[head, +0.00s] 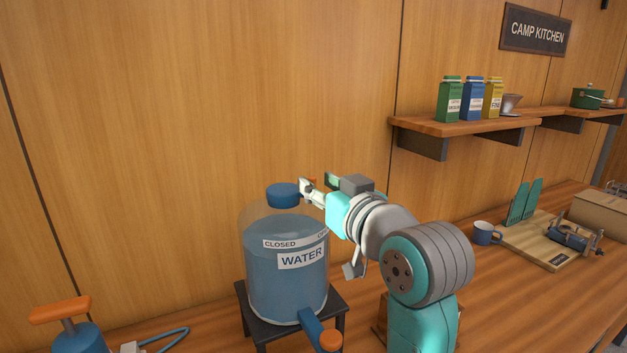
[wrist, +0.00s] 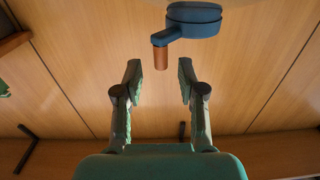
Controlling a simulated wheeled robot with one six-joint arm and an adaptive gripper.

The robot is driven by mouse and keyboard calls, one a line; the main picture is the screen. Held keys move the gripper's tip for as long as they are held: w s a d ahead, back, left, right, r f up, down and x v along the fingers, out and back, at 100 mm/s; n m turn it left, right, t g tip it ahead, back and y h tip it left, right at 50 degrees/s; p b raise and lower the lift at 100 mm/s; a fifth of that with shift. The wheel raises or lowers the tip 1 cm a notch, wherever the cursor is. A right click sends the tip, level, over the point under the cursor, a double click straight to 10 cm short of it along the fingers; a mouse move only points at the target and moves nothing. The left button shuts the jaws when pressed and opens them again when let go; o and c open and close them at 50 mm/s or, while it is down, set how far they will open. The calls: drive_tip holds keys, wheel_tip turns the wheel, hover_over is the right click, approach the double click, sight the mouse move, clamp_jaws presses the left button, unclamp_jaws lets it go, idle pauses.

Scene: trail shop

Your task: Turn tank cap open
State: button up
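The water tank (head: 262,275) is a clear blue-tinted jug on a dark stand, with a "WATER" label and a "CLOSED" tag. A second tag to its right is partly hidden. The blue cap (head: 284,195) sits on top of the tank; it also shows at the top of the wrist view (wrist: 194,20). An orange-tipped handle (wrist: 160,55) sticks out from the cap. My gripper (head: 318,184) is just right of the cap. In the wrist view my gripper (wrist: 160,80) is open and empty, its fingers on either side of the handle's line, with the handle just beyond the tips.
A tap with an orange end (head: 329,340) projects from the tank's lower front. A pump with an orange handle (head: 60,311) stands at left. A blue mug (head: 483,232) and a wooden board (head: 548,243) are at right. The wall is close behind; a shelf (head: 455,127) is above right.

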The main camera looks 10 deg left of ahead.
drive_tip(key=v, duration=0.9)
